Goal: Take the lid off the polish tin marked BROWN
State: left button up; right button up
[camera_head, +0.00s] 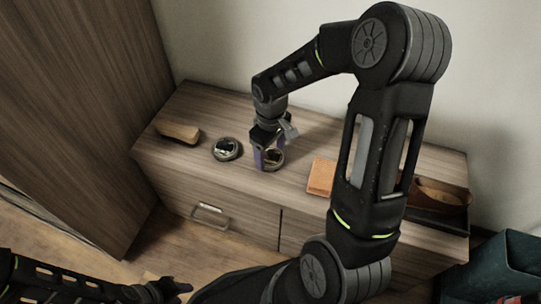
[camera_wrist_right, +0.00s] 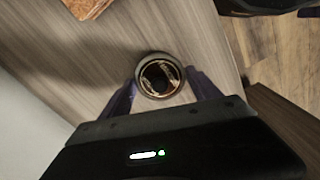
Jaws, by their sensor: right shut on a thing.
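Two small round tins with dark, pictured tops and pale rims are on the wooden cabinet top. The left tin (camera_head: 227,149) stands alone. My right gripper (camera_head: 268,157) is shut on the right tin (camera_head: 273,160), one purple finger on each side. In the right wrist view this tin (camera_wrist_right: 158,76) sits between the fingertips (camera_wrist_right: 161,88); I cannot tell whether they grip its lid or its body. The lettering is too small to read, so I cannot tell which tin is BROWN. My left gripper (camera_head: 172,287) is low at the front, away from the cabinet top; its opening is unclear.
A tan brush-like block (camera_head: 178,131) lies at the cabinet's left end. An orange-brown block (camera_head: 321,177) lies right of the held tin. Brown shoes (camera_head: 440,190) sit in a dark tray (camera_head: 438,213) at the right end. A dark green bin (camera_head: 500,262) stands lower right.

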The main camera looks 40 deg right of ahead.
aim_at(271, 152)
jog(key=c, duration=0.4)
jog(key=shift+o, duration=0.2)
notch_tip(271, 152, up, 10)
jog(key=p, duration=0.3)
dwell(0.5)
